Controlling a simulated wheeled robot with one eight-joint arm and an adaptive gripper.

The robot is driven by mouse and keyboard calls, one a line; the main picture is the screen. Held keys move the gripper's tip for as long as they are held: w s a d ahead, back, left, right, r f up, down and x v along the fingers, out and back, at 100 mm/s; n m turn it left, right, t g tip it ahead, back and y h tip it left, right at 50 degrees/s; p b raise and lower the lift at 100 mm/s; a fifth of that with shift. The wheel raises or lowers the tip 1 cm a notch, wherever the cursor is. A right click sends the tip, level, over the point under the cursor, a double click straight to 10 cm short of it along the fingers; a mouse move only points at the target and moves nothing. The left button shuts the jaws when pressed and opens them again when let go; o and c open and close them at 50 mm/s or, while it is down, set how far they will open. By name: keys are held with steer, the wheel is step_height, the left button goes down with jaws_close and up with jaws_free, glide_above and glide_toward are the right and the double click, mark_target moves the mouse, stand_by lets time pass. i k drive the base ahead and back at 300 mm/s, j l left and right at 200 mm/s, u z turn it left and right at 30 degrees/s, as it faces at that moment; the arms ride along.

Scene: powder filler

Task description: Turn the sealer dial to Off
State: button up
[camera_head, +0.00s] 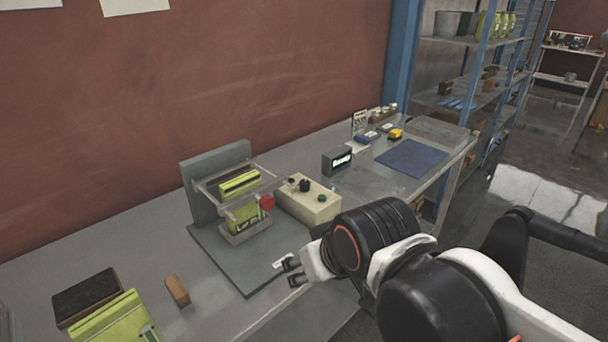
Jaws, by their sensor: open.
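The sealer (217,190) stands on the bench in the head view, with a grey back plate and a grey base plate. A yellow-green pouch (247,216) stands upright in its holder. Beside it to the right is a cream control box (325,209). A small black dial (305,186) sits on top of the box; its pointer and markings are too small to read. My gripper (291,272) is open and empty, in front of the box and apart from it, near the bench's front edge.
A lit display (338,162) stands behind the box. A blue mat (411,158) lies farther right. A brown block (177,290) and several yellow-green pouches (113,322) are at the left.

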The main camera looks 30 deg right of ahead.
mark_target(304, 184)
steer(key=i+l+u, duration=0.25)
steer(key=i+l, duration=0.7)
